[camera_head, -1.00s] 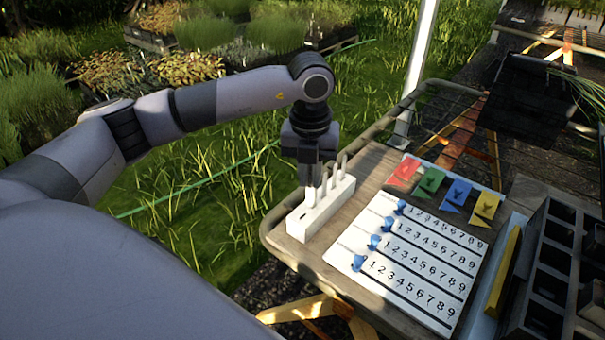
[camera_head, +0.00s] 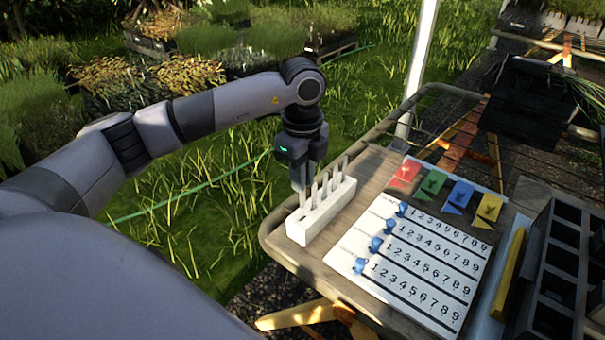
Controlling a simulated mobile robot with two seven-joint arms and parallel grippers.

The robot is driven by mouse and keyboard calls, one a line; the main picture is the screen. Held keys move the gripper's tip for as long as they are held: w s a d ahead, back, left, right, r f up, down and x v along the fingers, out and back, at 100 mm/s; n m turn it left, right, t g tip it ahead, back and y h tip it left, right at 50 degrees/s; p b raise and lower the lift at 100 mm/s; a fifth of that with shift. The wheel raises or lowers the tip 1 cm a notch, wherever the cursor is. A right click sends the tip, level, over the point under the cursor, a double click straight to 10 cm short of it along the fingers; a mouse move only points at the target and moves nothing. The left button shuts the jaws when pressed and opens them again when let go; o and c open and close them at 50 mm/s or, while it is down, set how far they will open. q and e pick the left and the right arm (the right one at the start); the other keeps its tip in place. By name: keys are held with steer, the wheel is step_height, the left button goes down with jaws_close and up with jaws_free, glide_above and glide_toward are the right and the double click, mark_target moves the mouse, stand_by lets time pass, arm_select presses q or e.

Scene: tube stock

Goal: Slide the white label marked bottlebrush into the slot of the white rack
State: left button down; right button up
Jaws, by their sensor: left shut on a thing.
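The white rack (camera_head: 318,218) stands on the left end of the wooden table, with several thin pale labels (camera_head: 325,186) upright in or at its slots. My right gripper is not in view.
A white board (camera_head: 405,262) with number rows, blue pegs and coloured flags lies right of the rack on the table (camera_head: 272,236). A yellow bar (camera_head: 508,272) and a dark compartment tray (camera_head: 530,268) stand farther right. Grass lies beyond the table's left edge.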

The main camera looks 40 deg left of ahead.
mark_target(302, 205)
arm_select(q)
steer(key=shift+f+b, duration=0.6)
steer(key=shift+f, duration=0.3)
steer(key=shift+f, duration=0.2)
steer(key=shift+f, duration=0.15)
steer(key=shift+f+b, duration=1.8)
steer(key=shift+f, duration=0.85)
steer(key=shift+f, duration=0.2)
steer(key=c, duration=1)
jaws_free()
steer(key=shift+c, duration=0.2)
